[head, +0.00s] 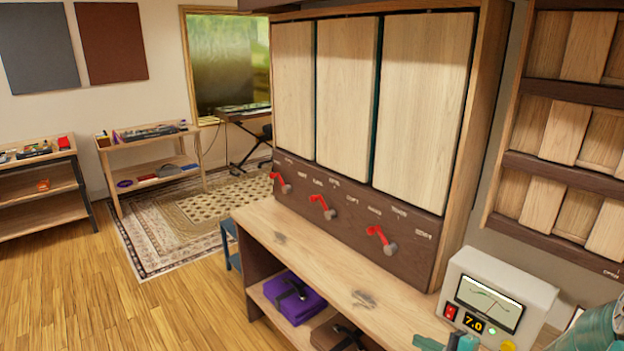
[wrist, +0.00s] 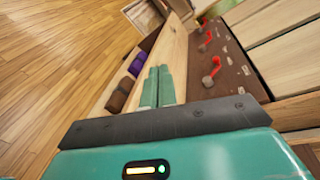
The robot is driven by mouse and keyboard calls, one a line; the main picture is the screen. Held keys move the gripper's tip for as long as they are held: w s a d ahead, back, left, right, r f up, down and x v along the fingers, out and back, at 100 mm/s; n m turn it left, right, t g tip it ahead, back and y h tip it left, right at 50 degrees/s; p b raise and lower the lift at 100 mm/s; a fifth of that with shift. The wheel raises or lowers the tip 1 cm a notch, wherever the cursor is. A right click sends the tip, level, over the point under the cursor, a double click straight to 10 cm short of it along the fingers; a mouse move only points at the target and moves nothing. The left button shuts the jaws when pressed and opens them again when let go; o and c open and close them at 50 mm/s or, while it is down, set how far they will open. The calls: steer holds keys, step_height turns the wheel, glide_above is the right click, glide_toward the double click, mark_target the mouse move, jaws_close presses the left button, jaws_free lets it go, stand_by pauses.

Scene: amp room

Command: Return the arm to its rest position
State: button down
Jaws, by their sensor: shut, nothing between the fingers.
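My gripper (wrist: 157,87) shows in the wrist view with its two green fingers side by side, shut and empty. Wooden bench top and a dark panel with red levers lie beyond the fingers. In the head view, part of my green arm (head: 598,330) shows at the bottom right corner, close to the white meter box. A small green part, likely my gripper (head: 460,342), shows at the bottom edge in front of the meter box. The rest of the arm is out of frame.
The wooden bench (head: 335,270) carries a tall cabinet whose dark panel (head: 345,215) has three red levers. A meter box (head: 497,300) reading 7.0 stands at the bench's right. A purple folded item (head: 292,298) lies on the lower shelf. The wood floor (head: 130,305) at left is clear.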

steer(key=s+a+r+n+g+h, duration=0.1)
steer(key=s+a+r+n+g, duration=0.2)
steer(key=s+a+n+g, duration=0.3)
steer(key=s+a+r+n+g+h, duration=0.1)
steer(key=s+a+r+n+g, duration=0.25)
steer(key=a, duration=0.35)
steer(key=s+d+r+n+t+h, duration=0.2)
steer(key=s+r+n+h, duration=0.4)
steer(key=r, duration=0.3)
steer(key=shift+s+r+t+h, duration=0.4)
steer(key=shift+s+t+h, duration=0.15)
steer(key=shift+s+h, duration=0.25)
